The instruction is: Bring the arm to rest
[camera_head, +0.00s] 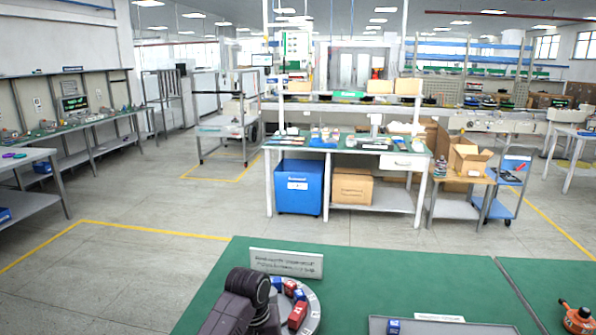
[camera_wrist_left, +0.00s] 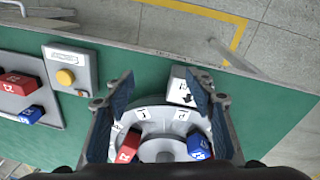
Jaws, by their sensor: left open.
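My left arm comes in at the bottom of the head view, a dark jointed shape over the green table (camera_head: 360,275). In the left wrist view my left gripper (camera_wrist_left: 161,88) is open, its two fingers spread above a round grey fixture (camera_wrist_left: 160,120). Nothing shows held between the fingers. A red block (camera_wrist_left: 128,146) and a blue block (camera_wrist_left: 199,146) sit on the fixture. The fixture (camera_head: 313,312) also shows in the head view beside my arm, partly hidden by it, with red and blue blocks on it. My right gripper is not in view.
A white sign (camera_head: 286,263) stands behind the fixture. A grey tray (camera_head: 450,328) with a blue block (camera_head: 392,326) lies to the right, and an orange device (camera_head: 578,318) at far right. Green tabletop between fixture and tray is clear.

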